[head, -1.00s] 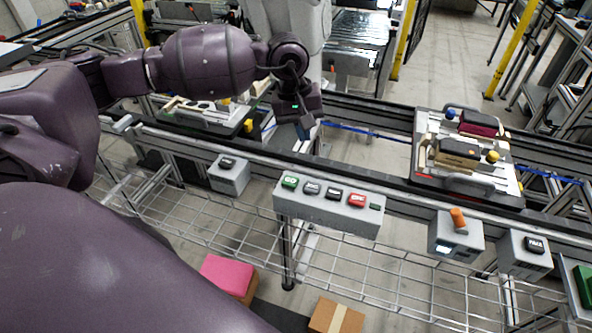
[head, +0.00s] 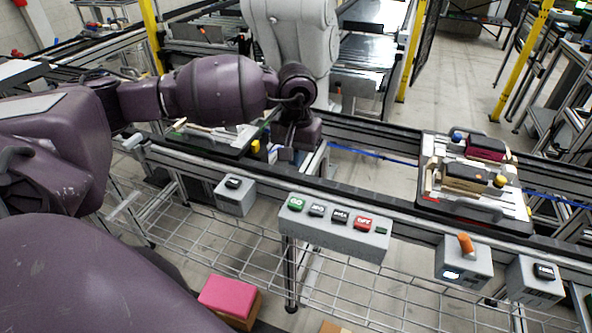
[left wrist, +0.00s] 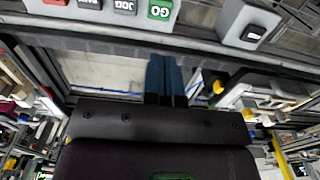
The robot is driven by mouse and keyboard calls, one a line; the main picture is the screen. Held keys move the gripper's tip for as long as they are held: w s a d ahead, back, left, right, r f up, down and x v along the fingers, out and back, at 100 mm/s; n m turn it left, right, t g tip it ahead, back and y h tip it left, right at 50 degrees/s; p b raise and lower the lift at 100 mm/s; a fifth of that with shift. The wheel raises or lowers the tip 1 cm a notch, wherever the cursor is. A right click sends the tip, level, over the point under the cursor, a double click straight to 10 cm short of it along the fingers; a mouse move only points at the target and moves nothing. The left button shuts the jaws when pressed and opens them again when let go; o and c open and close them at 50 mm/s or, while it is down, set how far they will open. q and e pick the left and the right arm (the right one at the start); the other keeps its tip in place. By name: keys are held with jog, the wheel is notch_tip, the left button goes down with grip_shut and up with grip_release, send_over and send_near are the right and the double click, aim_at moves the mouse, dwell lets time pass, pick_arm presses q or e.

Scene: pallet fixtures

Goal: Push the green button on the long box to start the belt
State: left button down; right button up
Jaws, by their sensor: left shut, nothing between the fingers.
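The long grey box (head: 335,235) is fixed to the front rail of the belt line. Its green GO button (head: 296,204) is at the left end, followed by dark buttons and a red button (head: 366,223). My left gripper (head: 285,156) is above the belt, behind the long box and a little left of the green button, apart from it. In the left wrist view its blue fingers (left wrist: 166,80) are together with nothing between them, and the green button (left wrist: 160,10) shows upside down at the top edge. My right gripper is not in view.
A small grey box (head: 235,196) with one black button sits to the left. A box with an orange knob (head: 465,243) and another black-button box (head: 536,278) sit to the right. A pallet fixture (head: 470,180) rests on the belt; wire mesh lies below.

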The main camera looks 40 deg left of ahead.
aim_at(296, 203)
pick_arm(q)
notch_tip(296, 203, down, 13)
jog(key=shift+r+p, duration=0.1)
jog(key=shift+p, duration=0.4)
